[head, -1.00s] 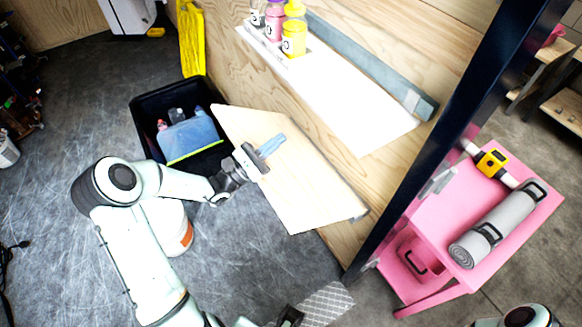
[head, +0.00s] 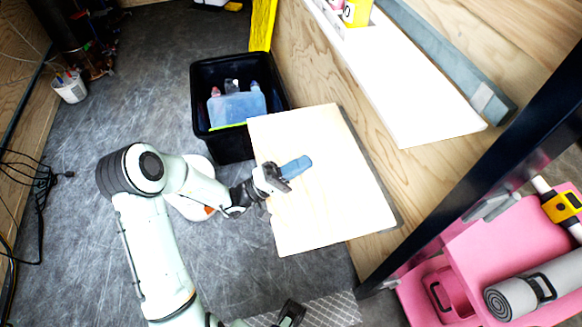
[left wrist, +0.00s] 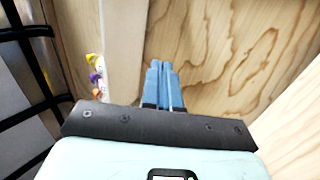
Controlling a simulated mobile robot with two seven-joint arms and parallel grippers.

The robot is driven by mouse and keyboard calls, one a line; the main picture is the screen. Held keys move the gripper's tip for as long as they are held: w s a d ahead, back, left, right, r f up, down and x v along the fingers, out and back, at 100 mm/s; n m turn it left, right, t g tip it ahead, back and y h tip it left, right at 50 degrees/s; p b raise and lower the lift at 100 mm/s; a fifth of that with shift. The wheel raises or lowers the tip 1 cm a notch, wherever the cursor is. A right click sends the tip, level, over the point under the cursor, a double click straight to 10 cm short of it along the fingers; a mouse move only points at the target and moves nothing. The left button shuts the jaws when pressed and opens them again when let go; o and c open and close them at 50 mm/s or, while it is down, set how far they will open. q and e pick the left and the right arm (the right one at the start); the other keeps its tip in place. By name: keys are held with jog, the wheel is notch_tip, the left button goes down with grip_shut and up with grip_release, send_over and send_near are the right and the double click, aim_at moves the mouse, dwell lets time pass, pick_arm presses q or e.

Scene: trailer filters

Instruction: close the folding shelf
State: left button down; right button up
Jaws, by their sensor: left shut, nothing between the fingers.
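The folding shelf is a pale wooden panel (head: 335,205) beside the plywood wall in the head view. It stands out from the wall, with its broad face towards the camera. My left gripper (head: 297,167), with blue fingers, is shut and empty. In the head view the fingers overlap the shelf's left part; I cannot tell whether they touch it. In the left wrist view the closed blue fingers (left wrist: 160,82) point towards wood-grained surfaces.
A black bin (head: 222,150) with bottles stands left of the shelf. A white upper shelf (head: 420,95) with a yellow container (head: 357,12) is on the wall. A dark post (head: 470,165) and a pink cart (head: 500,250) are at right. Floor at left is mostly clear.

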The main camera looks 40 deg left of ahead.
pick_arm(q)
jog(key=x, duration=0.8)
jog(key=shift+w+d+r, duration=0.15)
jog(key=shift+w+d, duration=0.15)
dwell(1.2)
